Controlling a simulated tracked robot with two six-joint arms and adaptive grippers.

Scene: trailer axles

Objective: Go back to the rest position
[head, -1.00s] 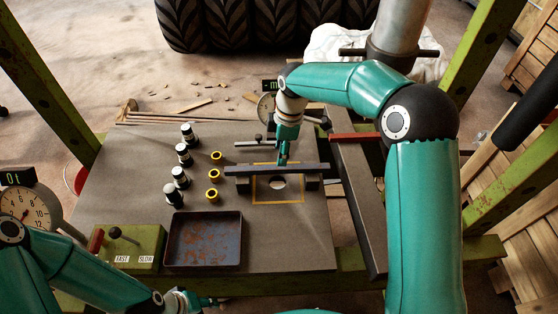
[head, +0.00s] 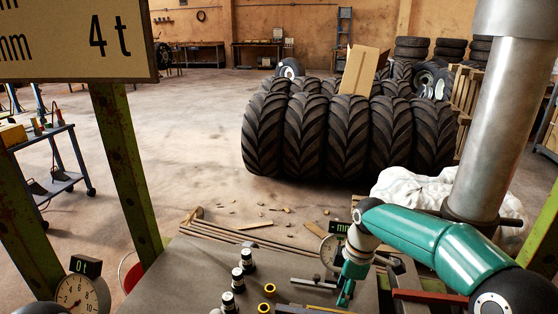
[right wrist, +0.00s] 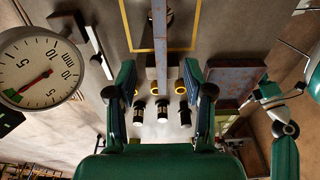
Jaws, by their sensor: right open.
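My right gripper (head: 345,292) is at the bottom of the head view, pointing down over the grey bench top (head: 200,280). In the right wrist view the gripper (right wrist: 161,95) has its two teal fingers wide apart, with nothing held. A long flat bar (right wrist: 160,45) shows beyond the gap between them; I cannot tell the distance. My left gripper is out of the head view. Part of my left arm (right wrist: 270,95) shows at the right of the right wrist view, too small to read its jaws.
Black-and-white cylinders (head: 248,259) and yellow rings (head: 269,290) stand on the bench. A dial gauge (right wrist: 42,68) is close at the left of the right wrist view. A tray (right wrist: 232,82) lies right. Green posts (head: 127,165) frame the bench; big tyres (head: 350,135) stand behind.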

